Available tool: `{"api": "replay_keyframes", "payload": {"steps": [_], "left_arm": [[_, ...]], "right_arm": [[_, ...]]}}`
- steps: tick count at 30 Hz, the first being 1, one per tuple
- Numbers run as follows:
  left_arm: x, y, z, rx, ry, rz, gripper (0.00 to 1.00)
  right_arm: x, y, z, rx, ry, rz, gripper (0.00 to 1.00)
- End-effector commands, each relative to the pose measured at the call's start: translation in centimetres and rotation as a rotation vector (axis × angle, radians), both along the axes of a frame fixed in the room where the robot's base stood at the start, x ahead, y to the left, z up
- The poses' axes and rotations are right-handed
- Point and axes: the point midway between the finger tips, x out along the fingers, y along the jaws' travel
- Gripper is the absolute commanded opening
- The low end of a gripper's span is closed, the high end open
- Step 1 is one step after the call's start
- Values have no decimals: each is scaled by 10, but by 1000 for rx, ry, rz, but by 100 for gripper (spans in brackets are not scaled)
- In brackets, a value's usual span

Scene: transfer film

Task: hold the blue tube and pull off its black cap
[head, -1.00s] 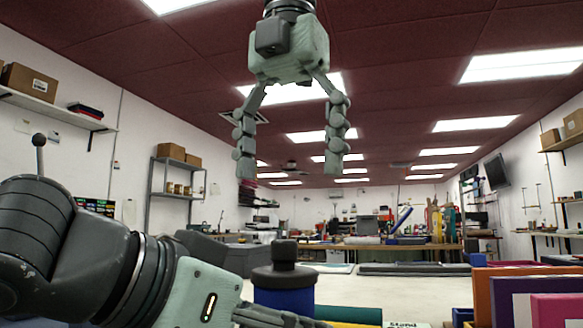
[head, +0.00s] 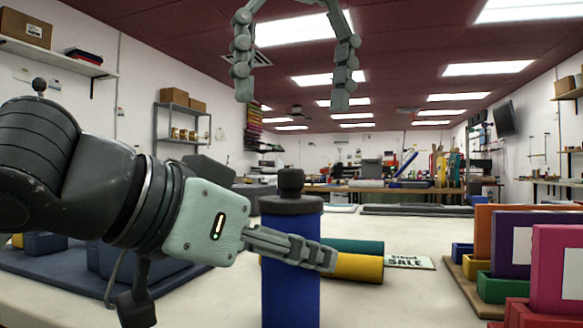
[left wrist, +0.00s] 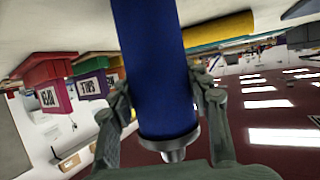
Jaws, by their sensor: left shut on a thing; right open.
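The blue tube (head: 290,290) stands upright in the head view, its black cap (head: 290,203) on top. Its lower end is cut off by the frame, so I cannot tell whether it touches the table. My left gripper (head: 298,252) is shut around the tube below the cap. In the left wrist view the tube (left wrist: 155,65) runs between the left gripper's fingers (left wrist: 162,95), and the cap (left wrist: 172,145) shows as a grey end at the bottom. My right gripper (head: 292,98) is open and empty, fingers pointing down, above the cap and apart from it.
Green and yellow rolls (head: 355,267) lie behind the tube on the white table, beside a sale sign (head: 409,262). Colourful boxes and panels (head: 520,255) stand at the right. The air between the right gripper and cap looks free.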

Motion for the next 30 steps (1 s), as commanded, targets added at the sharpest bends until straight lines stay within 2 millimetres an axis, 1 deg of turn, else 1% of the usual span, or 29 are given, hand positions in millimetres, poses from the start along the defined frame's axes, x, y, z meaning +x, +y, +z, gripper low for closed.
{"api": "replay_keyframes", "payload": {"steps": [1, 6, 9, 13, 18, 26, 27, 30], "left_arm": [[0, 0, 0, 0, 0, 0, 0], [0, 0, 0, 0, 0, 0, 0], [0, 0, 0, 0, 0, 0, 0], [0, 0, 0, 0, 0, 0, 0], [0, 0, 0, 0, 0, 0, 0], [0, 0, 0, 1, 0, 1, 0], [0, 0, 0, 1, 0, 1, 0], [0, 0, 0, 1, 1, 0, 0]], "right_arm": [[2, -1, -13, -6, 4, -1, 81], [6, 2, -45, -6, 2, -2, 81], [8, 3, -61, -3, 3, -2, 81], [11, 4, -77, -4, 2, -2, 81], [12, 5, -87, -3, 2, -3, 81], [12, 5, -88, -1, 2, -3, 81], [12, 5, -88, -1, 2, -3, 79], [12, 5, -88, -1, 2, -3, 67]]}}
